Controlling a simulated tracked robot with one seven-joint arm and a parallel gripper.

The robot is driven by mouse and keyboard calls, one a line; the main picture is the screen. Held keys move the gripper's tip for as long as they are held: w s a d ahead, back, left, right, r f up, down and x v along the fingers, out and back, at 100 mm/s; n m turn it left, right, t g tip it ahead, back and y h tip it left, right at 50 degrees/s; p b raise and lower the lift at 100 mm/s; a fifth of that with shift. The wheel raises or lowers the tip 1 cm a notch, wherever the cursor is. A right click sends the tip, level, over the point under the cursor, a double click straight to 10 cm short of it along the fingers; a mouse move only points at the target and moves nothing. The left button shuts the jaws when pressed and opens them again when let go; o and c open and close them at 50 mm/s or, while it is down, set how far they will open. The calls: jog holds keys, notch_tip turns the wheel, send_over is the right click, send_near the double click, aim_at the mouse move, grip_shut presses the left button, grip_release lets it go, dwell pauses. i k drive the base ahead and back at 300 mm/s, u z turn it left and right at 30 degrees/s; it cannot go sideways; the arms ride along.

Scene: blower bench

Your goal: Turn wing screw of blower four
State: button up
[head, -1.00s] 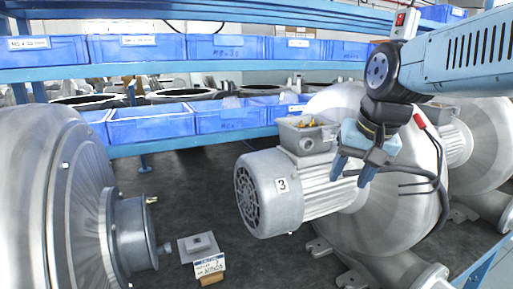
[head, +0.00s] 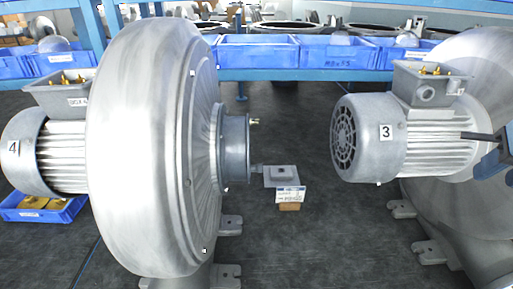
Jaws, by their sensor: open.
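Blower four (head: 150,150) stands at the left, a large grey round housing with its motor (head: 62,155) labelled 4 on the far left. Its short dark inlet collar (head: 236,148) points right. My gripper (head: 495,164) shows only as a blue part at the right edge, in front of blower three, far from the brass piece. It is open; most of it is outside the picture.
Blower three (head: 405,140) stands at the right. A small plate (head: 281,175) and a labelled block (head: 290,197) lie on the dark bench between the blowers. Blue bins (head: 258,53) line the shelf behind. A blue bin (head: 40,207) sits at lower left. The front middle is clear.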

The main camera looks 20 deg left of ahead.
aim_at(252, 121)
jog(key=z, duration=0.85)
jog(key=i, duration=0.1)
jog(key=u, duration=3.05)
jog(key=k, duration=1.05)
jog(key=z, duration=0.35)
jog(key=i, duration=1)
jog(key=z, duration=0.1)
